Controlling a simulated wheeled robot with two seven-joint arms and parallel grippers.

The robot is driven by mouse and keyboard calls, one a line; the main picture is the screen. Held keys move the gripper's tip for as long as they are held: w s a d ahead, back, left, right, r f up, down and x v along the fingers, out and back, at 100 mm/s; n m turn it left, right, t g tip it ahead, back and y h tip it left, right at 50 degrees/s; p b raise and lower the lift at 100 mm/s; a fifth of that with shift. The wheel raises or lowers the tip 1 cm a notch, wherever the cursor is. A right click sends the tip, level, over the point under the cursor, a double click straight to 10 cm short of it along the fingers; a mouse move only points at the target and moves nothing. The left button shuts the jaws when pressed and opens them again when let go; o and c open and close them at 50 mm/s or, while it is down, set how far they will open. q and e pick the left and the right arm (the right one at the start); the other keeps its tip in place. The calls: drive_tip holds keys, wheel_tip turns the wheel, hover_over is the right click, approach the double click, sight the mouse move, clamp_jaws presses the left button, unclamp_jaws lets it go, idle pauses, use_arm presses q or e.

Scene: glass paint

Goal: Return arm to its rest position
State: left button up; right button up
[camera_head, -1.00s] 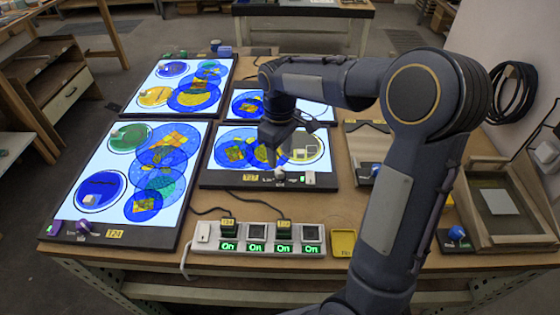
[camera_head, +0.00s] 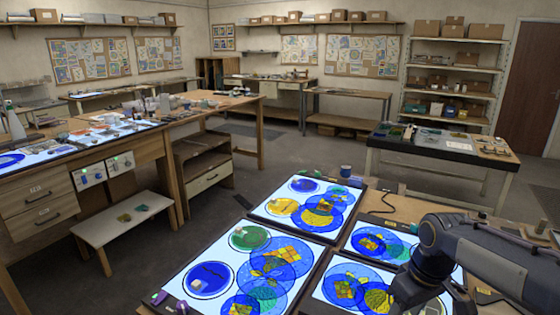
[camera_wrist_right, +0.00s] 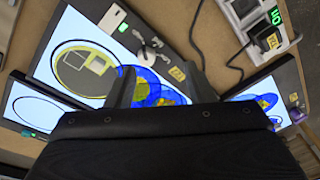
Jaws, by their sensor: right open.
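My right arm (camera_head: 490,250) comes in from the right edge in the head view, over the right-hand light panels. Its gripper (camera_head: 430,300) points down at the bottom of that view and is partly cut off. In the right wrist view the two dark fingers (camera_wrist_right: 165,85) stand apart with nothing held between them. Below them lies a lit panel with a yellow-ringed circle (camera_wrist_right: 85,68) and blue and yellow glass shapes. My left gripper is in neither view.
Lit panels with coloured circles cover the near table, including a back-left panel (camera_head: 270,211) and a front-left panel (camera_head: 216,252). A power strip (camera_wrist_right: 238,18) shows in the wrist view. A low white bench (camera_head: 110,228) stands left; open floor lies behind the table.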

drive_tip(key=s+a+m+t+y, duration=0.1)
drive_tip(key=s+a+m+t, duration=0.1)
drive_tip(key=s, duration=0.6)
drive_tip(key=s+a+m+t+y, duration=0.1)
drive_tip(key=s+a+m+t, duration=0.1)
drive_tip(key=s, duration=0.7)
drive_tip(key=shift+s+a+f+m+y, duration=0.3)
drive_tip(key=shift+a+m, duration=0.3)
drive_tip(key=shift+a, duration=0.55)
drive_tip(key=shift+s+a+f+t, duration=0.2)
drive_tip(key=shift+s+f+t, duration=0.05)
drive_tip(key=shift+t, duration=0.05)
